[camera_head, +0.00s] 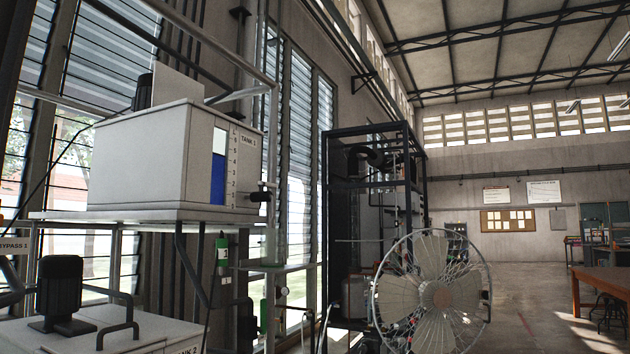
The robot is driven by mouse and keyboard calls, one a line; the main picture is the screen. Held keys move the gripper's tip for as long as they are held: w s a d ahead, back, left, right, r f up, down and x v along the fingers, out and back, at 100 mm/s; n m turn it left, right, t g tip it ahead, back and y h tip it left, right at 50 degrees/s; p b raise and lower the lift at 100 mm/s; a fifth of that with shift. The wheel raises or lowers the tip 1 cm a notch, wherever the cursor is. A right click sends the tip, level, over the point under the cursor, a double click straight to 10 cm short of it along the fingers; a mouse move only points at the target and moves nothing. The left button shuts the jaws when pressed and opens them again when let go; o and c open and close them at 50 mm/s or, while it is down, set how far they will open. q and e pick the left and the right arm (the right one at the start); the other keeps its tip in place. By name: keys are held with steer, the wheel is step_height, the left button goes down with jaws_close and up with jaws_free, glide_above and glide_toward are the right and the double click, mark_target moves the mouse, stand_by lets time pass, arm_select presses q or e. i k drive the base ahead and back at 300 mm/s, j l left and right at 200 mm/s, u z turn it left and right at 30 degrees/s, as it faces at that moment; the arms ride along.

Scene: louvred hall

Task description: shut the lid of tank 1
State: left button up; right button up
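Tank 1 (150,165) is a white box on a raised metal frame at the left, with its label (248,140) at the upper right of its front. A gauge with a blue level (218,178) and a number scale is on its front. A pale flat panel (180,84), which looks like the lid, stands up tilted above the tank's top. Its hinge and the opening are hidden from this low angle. Neither of my grippers is in view.
Tank 2 (150,330) is below at the lower left, with a dark motor (60,290) on top. A dark motor (145,92) also shows beside the raised panel. A large caged fan (432,290) stands at centre right. Open floor (530,290) lies beyond it.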

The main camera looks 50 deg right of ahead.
mark_target(169, 85)
steer(key=z, duration=0.75)
